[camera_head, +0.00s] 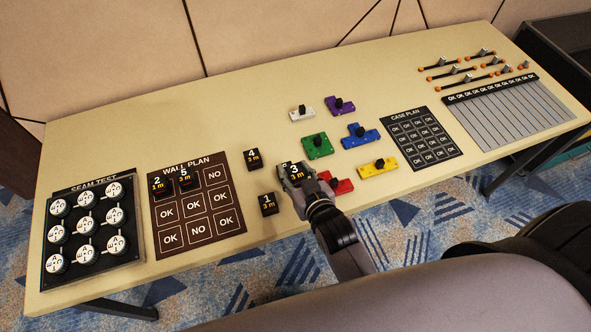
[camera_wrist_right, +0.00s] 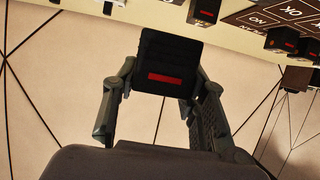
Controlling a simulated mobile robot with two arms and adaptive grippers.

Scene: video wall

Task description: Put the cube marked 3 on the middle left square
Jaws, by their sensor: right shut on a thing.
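The black cube marked 3 (camera_head: 295,170) is in my right gripper (camera_head: 297,179), which is shut on it. In the right wrist view the cube (camera_wrist_right: 167,58) sits between the two fingers, with a red bar on its near face. The wall plan board (camera_head: 205,240) lies to the left, a brown three-by-three grid. Its middle left square (camera_head: 158,215) is bare and reads OK. The cube marked 2 (camera_head: 158,184) and the cube marked 5 (camera_head: 185,178) stand on the top left and top middle squares. My left gripper is not in view.
The cube marked 4 (camera_head: 253,159) and the cube marked 1 (camera_head: 268,204) stand between the board and my right gripper. Coloured knobbed pieces, such as a green one (camera_head: 317,145), lie to the right. A seam test board (camera_head: 90,262) lies at the far left.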

